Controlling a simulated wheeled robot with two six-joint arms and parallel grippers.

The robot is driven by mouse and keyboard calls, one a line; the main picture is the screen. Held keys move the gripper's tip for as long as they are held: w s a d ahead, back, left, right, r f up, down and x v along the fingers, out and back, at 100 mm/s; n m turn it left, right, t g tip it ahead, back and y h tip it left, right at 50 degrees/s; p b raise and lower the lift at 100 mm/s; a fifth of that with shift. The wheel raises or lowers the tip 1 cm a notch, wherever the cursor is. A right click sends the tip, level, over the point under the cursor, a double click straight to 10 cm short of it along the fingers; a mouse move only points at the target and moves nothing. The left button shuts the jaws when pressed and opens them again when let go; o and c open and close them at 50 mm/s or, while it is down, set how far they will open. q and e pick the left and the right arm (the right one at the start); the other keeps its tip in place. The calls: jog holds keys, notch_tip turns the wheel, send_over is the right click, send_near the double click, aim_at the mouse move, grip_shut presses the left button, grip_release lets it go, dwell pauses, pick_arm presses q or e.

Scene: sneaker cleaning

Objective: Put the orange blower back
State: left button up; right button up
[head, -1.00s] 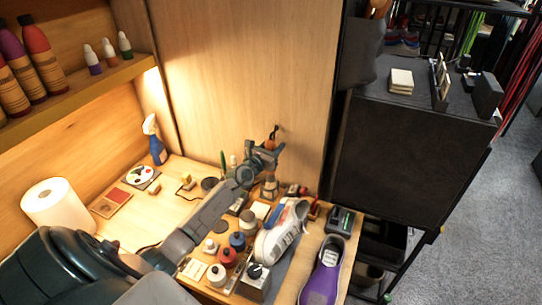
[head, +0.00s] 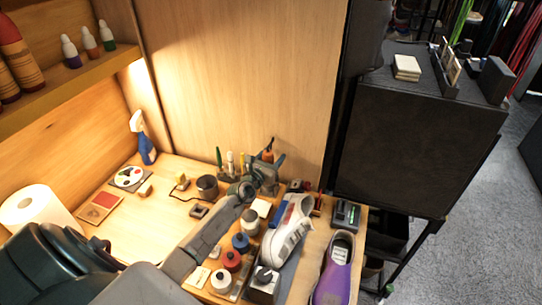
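The orange blower (head: 267,156), with a dark nozzle pointing up, is at the back of the workbench, against the wood panel in the picture. My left gripper (head: 267,165) is around it, and its fingers appear closed on the blower's body. The gripper and the arm hide the blower's lower part. My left arm reaches across the bench from the lower left. My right gripper is not in view.
A white sneaker (head: 287,238) and a purple shoe (head: 335,274) are at the bench's right. Several bottles, including a red one (head: 231,260), stand beside my arm. Upright tools (head: 230,160) stand left of the gripper. A blue spray bottle (head: 147,150) is farther left.

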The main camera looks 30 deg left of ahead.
pick_arm(q)
jog(key=shift+o, duration=0.2)
jog(key=shift+d+r, duration=0.15)
jog(key=shift+d, duration=0.05)
jog(key=shift+a, duration=0.15)
jog(key=shift+a+f, duration=0.15)
jog(key=shift+f, duration=0.05)
jog(key=shift+s, duration=0.3)
jog(key=s+d+p, duration=0.1)
jog(key=s+p, duration=0.1)
jog(key=s, duration=0.9)
jog(key=shift+s, duration=0.15)
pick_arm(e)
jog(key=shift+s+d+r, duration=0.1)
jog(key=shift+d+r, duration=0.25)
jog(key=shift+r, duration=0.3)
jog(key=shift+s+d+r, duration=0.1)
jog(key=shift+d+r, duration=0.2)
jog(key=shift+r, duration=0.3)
